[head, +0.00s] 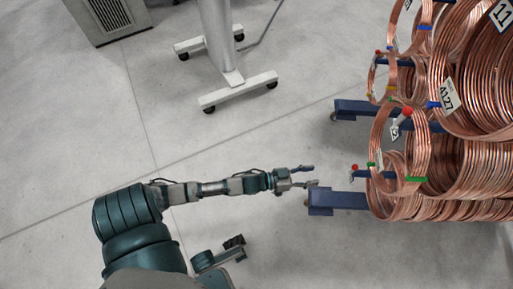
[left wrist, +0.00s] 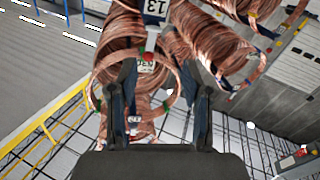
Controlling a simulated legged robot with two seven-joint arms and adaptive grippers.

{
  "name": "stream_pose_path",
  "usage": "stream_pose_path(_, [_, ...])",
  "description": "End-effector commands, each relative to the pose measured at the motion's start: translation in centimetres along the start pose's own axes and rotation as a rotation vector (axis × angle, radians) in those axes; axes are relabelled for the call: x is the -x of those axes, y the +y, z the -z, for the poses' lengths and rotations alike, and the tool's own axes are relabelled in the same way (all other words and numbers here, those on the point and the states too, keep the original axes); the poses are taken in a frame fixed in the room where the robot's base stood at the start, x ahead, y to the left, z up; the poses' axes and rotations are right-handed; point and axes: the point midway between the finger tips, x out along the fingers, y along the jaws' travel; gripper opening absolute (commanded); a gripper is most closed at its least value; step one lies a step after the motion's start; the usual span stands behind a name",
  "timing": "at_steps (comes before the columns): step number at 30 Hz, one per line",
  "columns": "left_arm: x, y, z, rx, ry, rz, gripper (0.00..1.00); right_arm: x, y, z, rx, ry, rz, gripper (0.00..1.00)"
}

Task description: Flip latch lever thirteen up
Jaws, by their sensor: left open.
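Copper tube coils hang on a blue rack at the right of the head view. A tag reading 13 (left wrist: 154,9) shows at the top middle of the left wrist view. A red lever knob (left wrist: 148,57) is just below it, in front of a coil. In the head view, one red knob (head: 407,111) is by a small tag and another red knob (head: 355,167) is on the lower blue arm. My left gripper (head: 311,176) is open and empty, left of the rack and apart from the knobs. Its fingers (left wrist: 160,100) frame the coil end in the wrist view.
The blue rack arm (head: 335,200) is close to my left gripper. Copper coils (head: 475,165) fill the right side. A white wheeled stand (head: 238,88) and a grey cabinet (head: 107,17) stand farther back. The floor between is clear.

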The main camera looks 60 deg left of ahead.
Motion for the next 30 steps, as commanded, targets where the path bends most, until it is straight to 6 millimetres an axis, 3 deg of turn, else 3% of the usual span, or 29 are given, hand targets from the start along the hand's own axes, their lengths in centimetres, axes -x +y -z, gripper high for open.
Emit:
stream_pose_path(11, [8.4, 0.0, 0.3, -0.001, -0.001, 0.001, 0.49, -2.1, -0.6, 3.8, 0.009, 0.056, 0.013, 0.39])
stream_pose_path(13, [8.3, -0.1, 0.8, -0.012, -0.03, 0.035, 0.49, -3.2, -0.9, 5.7, 0.014, 0.082, 0.02, 0.39])
stream_pose_path(20, [9.6, -0.6, -0.3, -0.04, -0.168, 0.141, 0.49, -5.5, -1.6, 10.3, 0.023, 0.141, 0.034, 0.39])
stream_pose_path(30, [13.2, -0.2, -2.8, -0.068, -0.411, 0.262, 0.49, -8.7, -2.6, 16.8, 0.037, 0.217, 0.053, 0.39])
